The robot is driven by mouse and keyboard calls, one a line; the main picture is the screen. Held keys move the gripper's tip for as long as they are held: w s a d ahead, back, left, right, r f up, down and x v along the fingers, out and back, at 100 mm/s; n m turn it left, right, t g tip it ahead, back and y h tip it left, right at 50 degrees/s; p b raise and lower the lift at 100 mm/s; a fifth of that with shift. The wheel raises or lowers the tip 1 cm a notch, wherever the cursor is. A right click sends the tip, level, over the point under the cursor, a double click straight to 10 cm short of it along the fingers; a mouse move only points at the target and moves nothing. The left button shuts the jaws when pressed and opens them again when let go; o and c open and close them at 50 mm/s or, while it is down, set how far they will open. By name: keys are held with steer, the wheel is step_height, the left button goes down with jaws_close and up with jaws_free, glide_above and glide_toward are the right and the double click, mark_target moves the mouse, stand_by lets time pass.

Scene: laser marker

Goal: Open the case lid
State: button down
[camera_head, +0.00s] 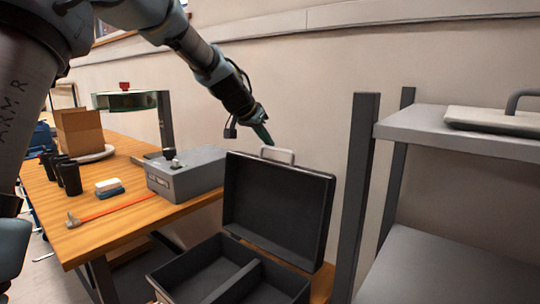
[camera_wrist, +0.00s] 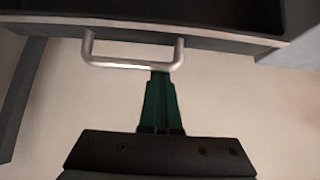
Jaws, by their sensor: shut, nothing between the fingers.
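The dark case (camera_head: 237,283) stands at the lower middle of the head view, its base split by a divider. Its lid (camera_head: 275,205) stands raised, nearly upright, with the dark inside facing me. A pale metal handle (camera_head: 279,151) sits on the lid's top edge; it also shows in the wrist view (camera_wrist: 132,66). My gripper (camera_head: 267,140) is just above and behind the handle. In the wrist view its green fingers (camera_wrist: 161,76) are shut together, with tips at the handle's bar. Whether they touch it I cannot tell.
A grey box machine (camera_head: 187,174) stands on the wooden table (camera_head: 110,226) left of the case. Black cups (camera_head: 69,178), a white-and-blue block (camera_head: 109,187) and a brown box (camera_head: 79,131) are further left. A grey shelf (camera_head: 450,134) with a dark post (camera_head: 357,190) bounds the right.

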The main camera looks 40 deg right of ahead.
steer(key=shift+s+a+f+h+b, duration=0.15)
steer(key=shift+a+b, duration=0.3)
steer(key=shift+b, duration=0.4)
steer(key=shift+a+h+b, duration=0.1)
steer(key=shift+a+b, duration=0.35)
steer(key=shift+b, duration=0.35)
steer(key=shift+s+a+f+h+b, duration=0.15)
steer(key=shift+a+b, duration=0.3)
steer(key=shift+b, duration=0.4)
steer(key=shift+t+h, duration=0.3)
steer(key=shift+h, duration=0.5)
steer(key=a+b, duration=0.1)
steer(key=b, duration=0.2)
steer(key=s+a+b, duration=0.1)
steer(key=a+b, duration=0.1)
steer(key=b, duration=0.2)
steer(key=a+r+b, duration=0.1)
steer(key=b, duration=0.3)
steer(key=shift+s+a, duration=0.25)
steer(key=shift+a, duration=0.1)
steer(key=shift+r, duration=0.1)
steer(key=shift+d, duration=0.1)
steer(key=s+a+r, duration=0.1)
steer(key=a+r, duration=0.3)
steer(key=r, duration=0.3)
steer(key=shift+a, duration=0.2)
